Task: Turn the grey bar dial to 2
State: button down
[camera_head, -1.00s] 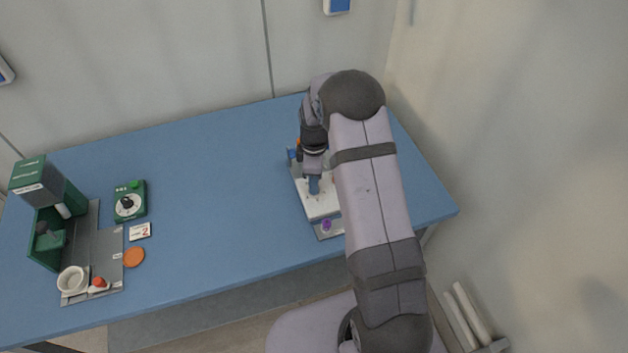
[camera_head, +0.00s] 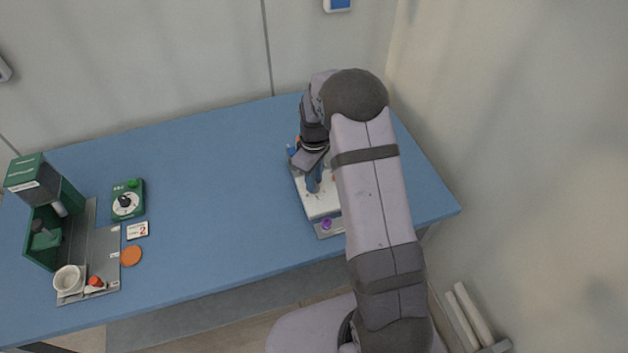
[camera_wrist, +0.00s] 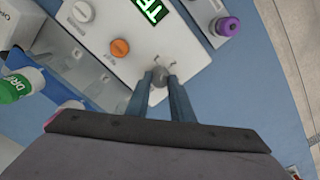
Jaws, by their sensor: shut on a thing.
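The grey bar dial (camera_wrist: 158,77) sits on the white top of a device (camera_wrist: 185,45) in the wrist view. My gripper (camera_wrist: 159,84) is shut on it, one blue-grey finger on each side. Small marks show on the panel around the dial, too small to read. The dial's pointing direction cannot be told. In the head view my gripper (camera_head: 313,188) reaches down onto the white device (camera_head: 322,207), and my arm covers part of it. A card (camera_head: 138,230) with a red 2 lies at the left of the table.
A white bottle with a green cap (camera_wrist: 14,88) is close by on the left. A green timer-like box (camera_head: 128,201) stands far left. The blue table's middle is clear.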

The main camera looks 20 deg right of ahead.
jog(key=m+b, duration=0.1)
jog(key=m, duration=0.5)
jog(key=shift+m, duration=0.3)
dwell(0.4)
jog(key=c, duration=1.6)
grip_release()
jog(key=shift+o, duration=0.2)
jog(key=shift+r, duration=0.1)
jog(key=shift+r+b, duration=1.2)
jog(key=shift+r, duration=2.45)
